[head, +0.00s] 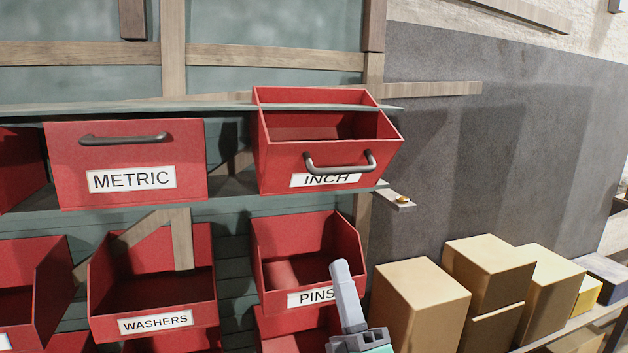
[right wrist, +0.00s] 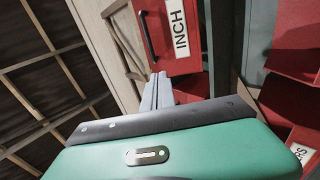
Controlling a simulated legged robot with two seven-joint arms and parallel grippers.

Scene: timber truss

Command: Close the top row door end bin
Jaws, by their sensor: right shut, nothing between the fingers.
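The top row end bin is the red bin labelled INCH (head: 290,160), at the right end of the top shelf in the head view. It is tilted forward, its open top showing, with a dark handle (head: 340,168) on its front. My right gripper (head: 342,268) is below it, in front of the PINS bin, apart from the INCH bin and empty. In the right wrist view the shut fingers (right wrist: 157,80) point toward the INCH bin (right wrist: 165,58) and its handle (right wrist: 147,35). My left gripper is not in view.
The METRIC bin (head: 125,145) sits left on the same shelf. Below are the WASHERS bin (head: 150,305) and PINS bin (head: 278,298). Cardboard boxes (head: 415,300) stand at the lower right. A small bracket (head: 397,199) sticks out right of the shelf.

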